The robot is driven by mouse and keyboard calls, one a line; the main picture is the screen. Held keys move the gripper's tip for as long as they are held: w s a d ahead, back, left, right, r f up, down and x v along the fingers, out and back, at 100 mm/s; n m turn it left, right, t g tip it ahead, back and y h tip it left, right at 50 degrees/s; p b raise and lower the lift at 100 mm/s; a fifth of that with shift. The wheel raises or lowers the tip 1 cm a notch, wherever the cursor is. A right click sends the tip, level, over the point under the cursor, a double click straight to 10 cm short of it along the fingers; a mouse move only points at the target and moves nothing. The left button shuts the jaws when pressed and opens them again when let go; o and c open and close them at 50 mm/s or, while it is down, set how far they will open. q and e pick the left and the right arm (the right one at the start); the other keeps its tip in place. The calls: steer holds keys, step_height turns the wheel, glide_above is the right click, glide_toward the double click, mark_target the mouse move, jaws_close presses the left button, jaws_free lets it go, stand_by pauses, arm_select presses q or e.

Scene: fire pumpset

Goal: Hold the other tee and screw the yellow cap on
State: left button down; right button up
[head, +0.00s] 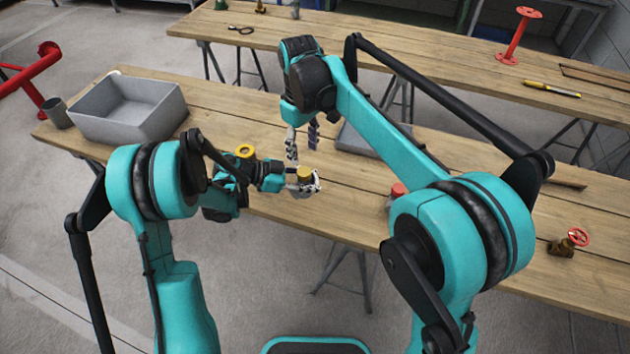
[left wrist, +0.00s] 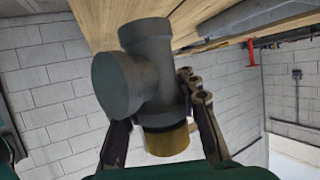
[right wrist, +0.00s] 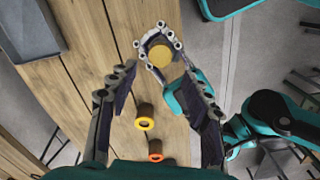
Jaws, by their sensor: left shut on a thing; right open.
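A grey tee (left wrist: 135,80) is between the fingers of my left gripper (head: 303,184), above the table. A yellow cap (head: 304,173) sits at the upward end of the tee; it shows as a brass-yellow band in the left wrist view (left wrist: 166,140). I cannot tell how tightly it is seated. My left gripper is shut on the tee. My right gripper (head: 302,138) is open and empty, pointing down just above and behind the cap. In the right wrist view, the cap (right wrist: 161,56) lies beyond the open fingertips, apart from them.
A yellow-ringed piece (right wrist: 143,121) and an orange-ringed piece (right wrist: 155,150) stand on the table nearby. A grey bin (head: 90,122) is at left and a grey tray (head: 355,140) behind my right arm. A red-topped piece (head: 398,188) and red-wheeled valve (head: 570,240) are at right.

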mark_target(304, 171)
steer(key=n, duration=0.4)
steer(key=shift+r, duration=0.2)
steer(key=shift+f, duration=4)
